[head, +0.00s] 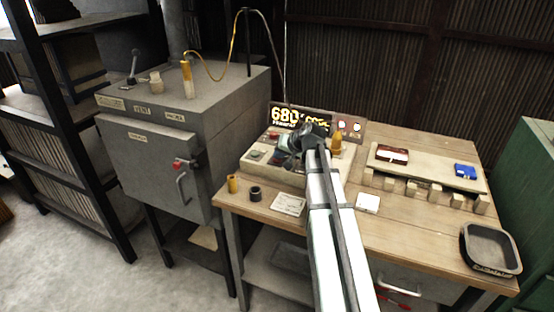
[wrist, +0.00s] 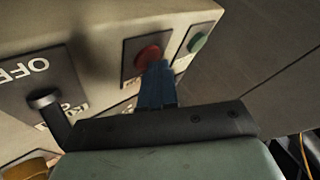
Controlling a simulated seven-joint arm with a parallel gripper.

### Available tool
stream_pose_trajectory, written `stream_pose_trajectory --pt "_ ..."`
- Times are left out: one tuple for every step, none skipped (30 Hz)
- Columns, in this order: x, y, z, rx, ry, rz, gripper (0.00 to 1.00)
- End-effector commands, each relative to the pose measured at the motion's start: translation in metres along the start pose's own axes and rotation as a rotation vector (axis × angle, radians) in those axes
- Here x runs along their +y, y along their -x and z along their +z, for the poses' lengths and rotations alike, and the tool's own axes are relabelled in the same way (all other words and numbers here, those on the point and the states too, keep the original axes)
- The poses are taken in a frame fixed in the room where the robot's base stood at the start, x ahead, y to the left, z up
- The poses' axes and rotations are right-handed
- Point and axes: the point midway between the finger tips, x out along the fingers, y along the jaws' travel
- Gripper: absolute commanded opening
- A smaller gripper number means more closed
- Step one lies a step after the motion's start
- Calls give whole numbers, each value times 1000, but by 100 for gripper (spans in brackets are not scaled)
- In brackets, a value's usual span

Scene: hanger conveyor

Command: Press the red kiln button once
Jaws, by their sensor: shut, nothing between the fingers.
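The red button (wrist: 148,56) is round and sits on a dark plate on a pale control box. It shows near the top middle of the wrist view. My gripper (wrist: 158,68) is shut and empty. Its blue fingers point at the red button and their tips overlap its lower right edge. I cannot tell whether they touch it. In the head view my gripper (head: 300,142) is over the control box (head: 257,169) on the bench, and my arm hides part of the box.
A green button (wrist: 197,42) is close to the right of the red one. A dark lever (wrist: 43,98) on a plate marked OFF is at the left. The grey kiln (head: 150,160) stands left of the wooden bench (head: 400,235). A digital display (head: 287,117) stands behind the box.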

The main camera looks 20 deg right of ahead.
Motion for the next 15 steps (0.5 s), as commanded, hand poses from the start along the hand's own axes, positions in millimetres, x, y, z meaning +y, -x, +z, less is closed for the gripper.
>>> stream_pose_trajectory --pt "0 0 0 -1 0 1 0" --pt "0 0 0 -1 0 1 0" --pt "0 0 0 -1 0 1 0" --pt "0 0 0 -2 0 1 0" --pt "0 0 0 -2 0 1 0" --pt "0 0 0 -1 0 1 0" --pt "0 1 0 -1 0 1 0" --pt "-1 1 -1 -1 0 1 0" --pt "-2 2 -1 -1 0 1 0" --pt "-2 3 -2 -1 0 1 0" --pt "-3 4 -3 -1 1 1 0" --pt "-4 5 -4 -1 1 0 0" --pt "-4 6 -4 -1 1 0 0" --pt "-5 7 -5 -1 1 0 0" --pt "-6 9 -6 -1 1 0 0"
